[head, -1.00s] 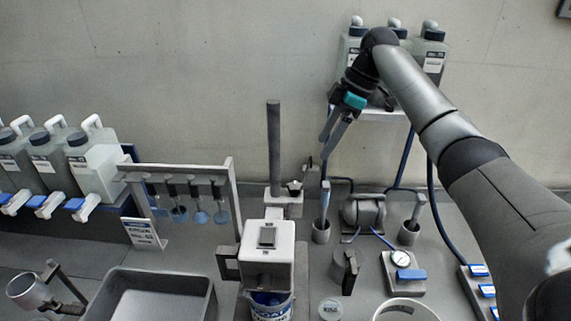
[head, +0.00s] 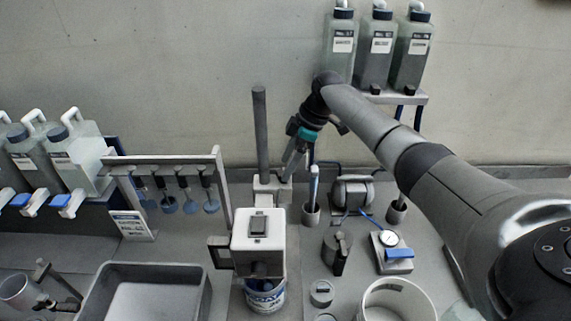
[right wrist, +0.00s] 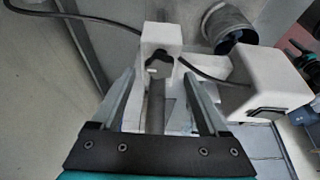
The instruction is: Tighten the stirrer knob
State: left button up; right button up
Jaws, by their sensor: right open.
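The stirrer has a white head (head: 259,232) above a labelled can (head: 265,296), with a grey post (head: 261,140) behind it. My right gripper (head: 290,174) points down just right of the post, over its white clamp block (head: 264,187). In the right wrist view a dark lobed knob (right wrist: 160,62) shows against a white block (right wrist: 162,38), with a grey rod (right wrist: 155,108) below it in the picture. The open fingers (right wrist: 159,76) stand on either side of the knob and rod, apart from the knob. In the head view the gripper hides the knob. My left gripper is not seen.
A rack of hanging paddles (head: 178,168) stands left of the stirrer. A pump (head: 353,192), a holder (head: 311,212) with an upright tool and a gauge block (head: 392,257) stand to the right. Bottles (head: 375,50) sit on a shelf behind my right arm. A tray (head: 150,268) lies front left.

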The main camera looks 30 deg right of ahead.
jog(key=shift+x, duration=0.85)
jog(key=shift+c, duration=0.3)
grip_shut()
